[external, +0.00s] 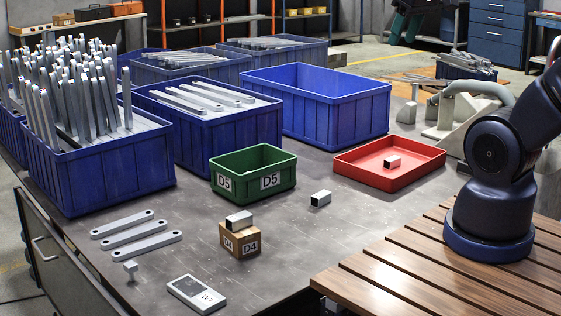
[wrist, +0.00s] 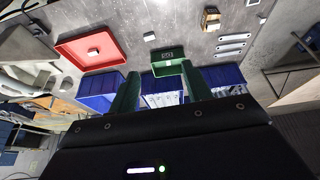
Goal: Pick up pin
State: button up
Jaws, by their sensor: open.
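No object is clearly identifiable as the pin. A small upright metal piece with a wider head (external: 130,271) stands at the front left of the table in the external view. Short square metal pieces also show: one on the bare table (external: 320,199), one in the red tray (external: 392,162), one on top of the brown D4 box (external: 239,220). The table piece also shows in the wrist view (wrist: 149,37). My gripper (wrist: 160,72) is open and empty, its two green fingers apart, above the table area by the green bin. The gripper is outside the external view.
A green D5 bin (external: 228,186) stands mid-table, with the red tray (external: 350,172) to its right.

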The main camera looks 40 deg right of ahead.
jog(key=w+a+f+n+g, duration=0.1)
jog(key=w+a+n, duration=0.3)
jog(key=w+a, duration=0.55)
jog(key=w+a+f+n+g, duration=0.1)
jog(key=w+a+n+g, duration=0.15)
jog(key=w+a, duration=0.7)
jog(key=n+h, duration=0.5)
jog(key=n, duration=0.7)
send_over(128, 264)
jog(key=a, duration=0.3)
notch_tip(128, 264, down, 38)
jog(key=shift+g, duration=0.25)
jog(key=x, duration=1)
jog(key=shift+s+a+f, duration=0.2)
jog(key=shift+a+f, duration=0.05)
jog(key=shift+a, duration=0.1)
jog(key=shift+c, duration=0.4)
